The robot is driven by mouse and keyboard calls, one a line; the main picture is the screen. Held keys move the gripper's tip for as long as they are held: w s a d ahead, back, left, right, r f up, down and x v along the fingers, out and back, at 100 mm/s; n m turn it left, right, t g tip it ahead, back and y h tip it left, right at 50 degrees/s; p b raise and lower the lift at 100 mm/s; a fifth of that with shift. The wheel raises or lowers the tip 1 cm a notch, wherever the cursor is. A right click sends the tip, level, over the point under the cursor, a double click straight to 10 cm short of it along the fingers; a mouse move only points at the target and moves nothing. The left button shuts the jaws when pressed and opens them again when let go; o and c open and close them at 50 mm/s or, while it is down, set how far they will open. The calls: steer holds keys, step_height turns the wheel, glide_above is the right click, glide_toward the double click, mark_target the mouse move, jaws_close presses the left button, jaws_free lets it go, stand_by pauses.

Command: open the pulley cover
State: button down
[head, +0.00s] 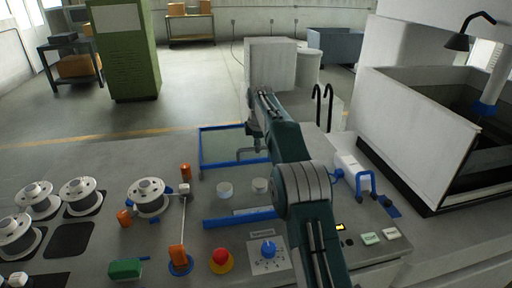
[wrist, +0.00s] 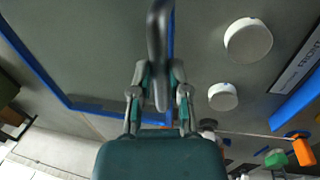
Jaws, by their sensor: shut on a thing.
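The pulley cover (head: 221,128) is a blue-framed, see-through panel behind two pale round pulleys, a left one (head: 224,190) and a right one (head: 260,186). Its grey handle (head: 245,150) shows near the frame's right side. My gripper (head: 257,142) is at that handle, partly hidden by my arm. In the wrist view, my fingers (wrist: 160,85) are shut on the dark handle (wrist: 157,30), and the cover's blue frame (wrist: 40,75) runs along the left. Both pulleys show at right there, outside the frame. The cover's exact tilt is hard to tell.
A blue strip (head: 240,217) lies in front of the pulleys. Wire spools (head: 82,195) stand at left. A red stop button (head: 221,261) and a blue knob (head: 268,249) are at the front. A white-walled tank (head: 415,125) stands at right.

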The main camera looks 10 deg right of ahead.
steer(key=shift+d, duration=0.25)
steer(key=c, duration=0.6)
jaws_free()
steer(key=shift+d, duration=0.15)
steer(key=shift+a+r, duration=0.1)
steer(key=shift+a, duration=0.1)
steer(key=shift+a+r, duration=0.1)
steer(key=shift+r, duration=0.25)
step_height(320, 180, up, 6)
steer(key=s, duration=0.1)
steer(key=shift+s+d+r, duration=0.15)
steer(key=shift+d+r, duration=0.05)
